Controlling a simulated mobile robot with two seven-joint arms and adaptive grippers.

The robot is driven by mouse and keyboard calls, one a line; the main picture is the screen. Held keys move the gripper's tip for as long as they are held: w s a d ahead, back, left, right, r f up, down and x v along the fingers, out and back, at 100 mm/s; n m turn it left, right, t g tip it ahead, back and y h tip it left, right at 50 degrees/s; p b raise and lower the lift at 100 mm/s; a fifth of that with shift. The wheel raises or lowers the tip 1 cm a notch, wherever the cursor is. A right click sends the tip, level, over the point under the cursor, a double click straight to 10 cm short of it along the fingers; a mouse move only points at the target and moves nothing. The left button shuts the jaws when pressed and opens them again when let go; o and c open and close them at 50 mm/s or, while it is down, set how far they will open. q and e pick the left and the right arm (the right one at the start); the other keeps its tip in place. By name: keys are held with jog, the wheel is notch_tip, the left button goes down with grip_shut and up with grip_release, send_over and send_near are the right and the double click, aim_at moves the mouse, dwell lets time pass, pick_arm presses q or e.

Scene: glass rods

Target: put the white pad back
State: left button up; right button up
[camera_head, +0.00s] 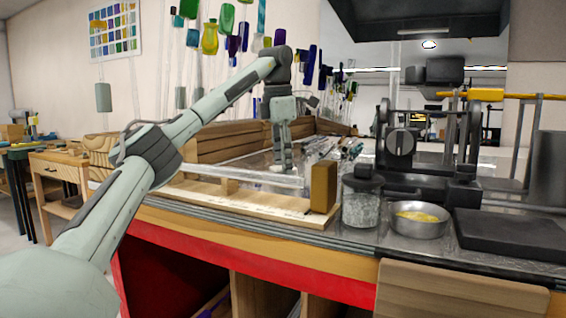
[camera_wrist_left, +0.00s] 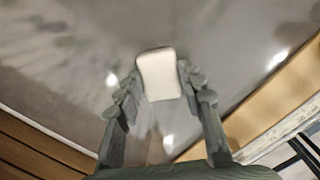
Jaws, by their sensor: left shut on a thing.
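The white pad (camera_wrist_left: 159,74) is a small block with rounded corners. In the left wrist view it sits between the fingertips of my left gripper (camera_wrist_left: 158,80), which is shut on it. In the head view my left gripper (camera_head: 283,164) points down over the grey metal bench top, behind the pale wooden board. The pad is too small there to make out clearly, and whether it touches the bench top I cannot tell. My right gripper is in neither view.
A pale board (camera_head: 240,200) with a brown upright block (camera_head: 323,187) lies along the bench front. To its right stand a lidded glass jar (camera_head: 362,200) and a metal bowl (camera_head: 418,221) with yellow bits. Glass rods (camera_head: 345,150) lie behind. Wooden planks (camera_head: 225,148) border the left.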

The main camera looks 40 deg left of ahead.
aim_at(279, 168)
pick_arm(q)
jog(key=o, duration=1)
jog(key=shift+f, duration=0.1)
jog(key=r, duration=0.4)
jog(key=s+r, duration=0.1)
jog(key=r, duration=0.7)
jog(key=shift+s+d+r, duration=0.1)
jog(key=shift+s, duration=0.15)
